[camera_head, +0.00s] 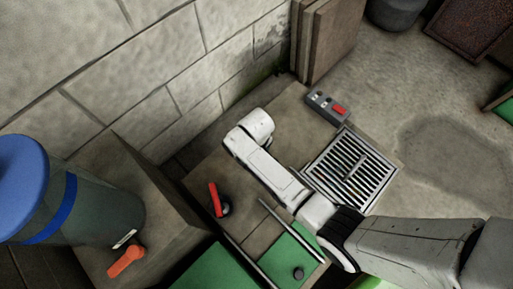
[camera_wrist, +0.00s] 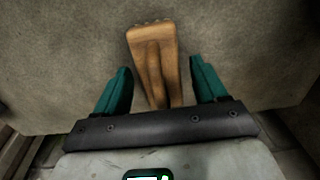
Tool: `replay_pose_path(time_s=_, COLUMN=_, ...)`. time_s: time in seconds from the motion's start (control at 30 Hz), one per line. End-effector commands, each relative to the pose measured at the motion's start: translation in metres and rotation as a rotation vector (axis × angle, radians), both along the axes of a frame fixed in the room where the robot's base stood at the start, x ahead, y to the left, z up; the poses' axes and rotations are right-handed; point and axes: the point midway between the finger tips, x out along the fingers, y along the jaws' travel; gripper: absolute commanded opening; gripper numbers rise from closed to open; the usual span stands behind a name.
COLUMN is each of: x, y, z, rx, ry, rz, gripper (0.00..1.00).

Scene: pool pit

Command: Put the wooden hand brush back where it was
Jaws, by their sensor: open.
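The wooden hand brush (camera_wrist: 154,62) shows in the wrist view, a brown wooden piece with a broad far end and a long groove down its middle. It is on or just above a flat grey-brown surface (camera_wrist: 230,40); I cannot tell if it touches it. My gripper (camera_wrist: 160,78) is open, with one teal finger on each side of the brush and a visible gap on both sides. The near end of the brush is hidden behind the gripper's dark bar. In the head view, my arm hides the gripper and I cannot see the brush.
In the head view, a metal grate (camera_head: 352,171) and a grey box with a red button (camera_head: 327,107) are beside my arm. A red-handled valve (camera_head: 217,200), an orange handle (camera_head: 126,261) and a blue-lidded tank (camera_head: 62,200) stand left. A block wall (camera_head: 150,60) rises behind.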

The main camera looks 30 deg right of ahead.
Motion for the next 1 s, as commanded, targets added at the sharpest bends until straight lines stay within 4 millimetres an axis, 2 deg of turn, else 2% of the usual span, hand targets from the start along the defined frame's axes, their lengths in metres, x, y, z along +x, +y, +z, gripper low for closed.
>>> replay_pose_path(time_s=0.17, x=0.001, y=0.0, z=0.028, rx=0.001, ry=-0.003, rz=0.0, gripper=0.71)
replay_pose_path(time_s=0.4, x=0.001, y=0.0, z=0.079, rx=0.001, ry=-0.003, rz=-0.001, gripper=0.71)
replay_pose_path(time_s=0.6, x=0.0, y=0.0, z=0.108, rx=0.0, ry=-0.001, rz=0.0, gripper=0.71)
replay_pose_path(time_s=0.8, x=0.0, y=0.0, z=0.12, rx=0.0, ry=0.0, rz=0.0, gripper=0.71)
replay_pose_path(time_s=1.0, x=0.0, y=-0.001, z=0.12, rx=0.0, ry=0.0, rz=-0.001, gripper=0.71)
